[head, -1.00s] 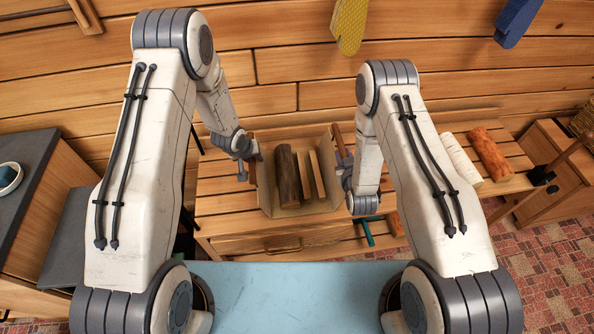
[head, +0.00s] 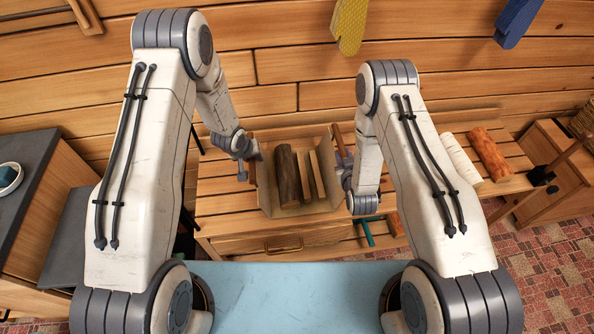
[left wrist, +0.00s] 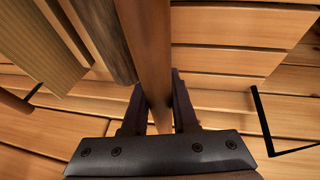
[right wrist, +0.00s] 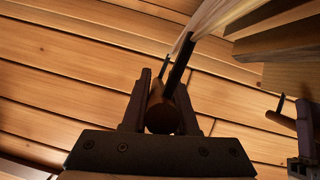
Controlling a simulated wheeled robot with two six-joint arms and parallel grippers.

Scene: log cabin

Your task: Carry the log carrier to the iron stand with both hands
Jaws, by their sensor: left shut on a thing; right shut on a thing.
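The log carrier (head: 312,211) is a tan sling with a wooden handle on each side. It holds a dark barked log (head: 288,176) and lighter split pieces (head: 313,172). It is at the slatted bench; I cannot tell whether its base touches the slats. My left gripper (head: 250,157) is shut on the left handle, which runs between its fingers in the left wrist view (left wrist: 158,112). My right gripper (head: 343,163) is shut on the right handle, seen end-on in the right wrist view (right wrist: 162,112). I cannot surely pick out the iron stand.
The slatted bench (head: 225,205) lies against the log wall. A pale log (head: 461,158) and an orange-brown log (head: 490,153) lie on its right part. A dark-topped cabinet (head: 25,160) with a bowl (head: 9,176) stands at left. A patterned rug (head: 540,260) covers the floor at right.

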